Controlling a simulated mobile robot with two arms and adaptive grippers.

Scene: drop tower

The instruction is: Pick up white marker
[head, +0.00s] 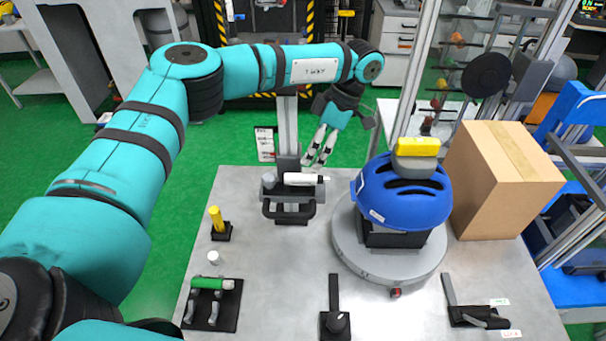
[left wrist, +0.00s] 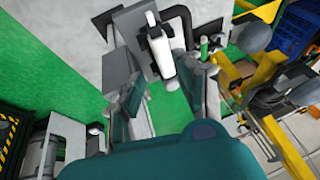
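The white marker (head: 301,178) lies level on a grey holder with a black handle, at the back edge of the grey table. It also shows in the left wrist view (left wrist: 163,58), ahead of the fingers. My left gripper (head: 317,157) hangs just above and behind the marker, fingers pointing down. In the left wrist view my left gripper (left wrist: 168,98) is open, with its two fingers apart and nothing between them. The marker appears not to be touched. My right gripper is not in view.
A blue helmet (head: 400,197) with a yellow block (head: 418,147) on top sits on a round turntable (head: 430,262). A cardboard box (head: 500,180) stands to the right. A green marker (head: 212,283) and a yellow marker (head: 216,218) are at the left.

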